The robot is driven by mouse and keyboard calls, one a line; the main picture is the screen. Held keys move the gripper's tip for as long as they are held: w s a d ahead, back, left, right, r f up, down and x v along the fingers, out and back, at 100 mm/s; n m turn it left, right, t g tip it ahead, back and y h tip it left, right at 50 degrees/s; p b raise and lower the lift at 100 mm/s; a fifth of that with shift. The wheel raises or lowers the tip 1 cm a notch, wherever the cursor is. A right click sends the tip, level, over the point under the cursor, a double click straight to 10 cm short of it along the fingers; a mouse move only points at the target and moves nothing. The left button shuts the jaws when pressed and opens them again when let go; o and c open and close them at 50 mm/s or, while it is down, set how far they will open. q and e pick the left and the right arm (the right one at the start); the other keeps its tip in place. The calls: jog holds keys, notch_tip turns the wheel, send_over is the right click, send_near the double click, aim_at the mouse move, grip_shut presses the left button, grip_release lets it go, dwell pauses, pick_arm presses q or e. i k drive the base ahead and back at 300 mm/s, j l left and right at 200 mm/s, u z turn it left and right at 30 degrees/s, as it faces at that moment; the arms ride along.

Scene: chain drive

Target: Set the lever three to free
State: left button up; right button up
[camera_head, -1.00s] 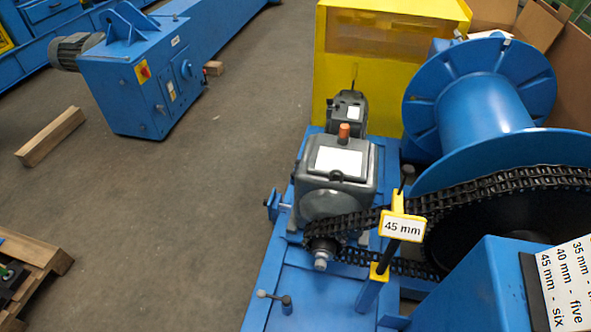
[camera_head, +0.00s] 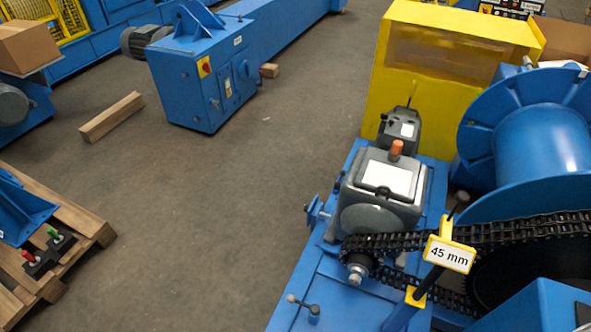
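No lever shows a readable number, so I cannot tell which is lever three. A small lever with a grey knob (camera_head: 302,303) stands on the blue machine base (camera_head: 345,265) at the bottom. A black rod (camera_head: 433,278) passes behind a yellow-framed "45 mm" label (camera_head: 449,254) beside the chain (camera_head: 500,232). A grey gear unit (camera_head: 382,190) with an orange knob (camera_head: 397,148) sits on the base. Green (camera_head: 53,234) and red (camera_head: 27,254) upright handles stand on black plates on a pallet at the left. Neither of my grippers is in view.
A large blue drum (camera_head: 545,145) and a yellow cabinet (camera_head: 445,75) stand at the right. A blue motor unit (camera_head: 205,75) and a wooden beam (camera_head: 112,116) are at the back left. The grey floor (camera_head: 215,220) between pallet (camera_head: 90,228) and machine is clear.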

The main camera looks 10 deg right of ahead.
aim_at(337, 187)
jog(key=j+u, duration=0.55)
jog(key=u, duration=0.2)
jog(key=j+u, duration=0.35)
jog(key=i+j+z, duration=0.3)
jog(key=i+j, duration=0.85)
jog(key=i, duration=0.15)
jog(key=i+l+z, duration=0.2)
jog(key=i+z, duration=0.2)
jog(key=i+l+z, duration=0.1)
jog(key=i+z, duration=0.2)
jog(key=z, duration=0.15)
jog(key=i+z, duration=0.4)
jog(key=i+j+z, duration=0.2)
jog(key=z, duration=0.25)
jog(key=i+z, duration=0.25)
jog(key=i, duration=0.6)
jog(key=i+j+z, duration=0.25)
jog(key=i, duration=0.6)
jog(key=i+l+z, duration=0.2)
jog(key=i+z, duration=0.15)
jog(key=i+l+z, duration=0.1)
jog(key=i+z, duration=0.65)
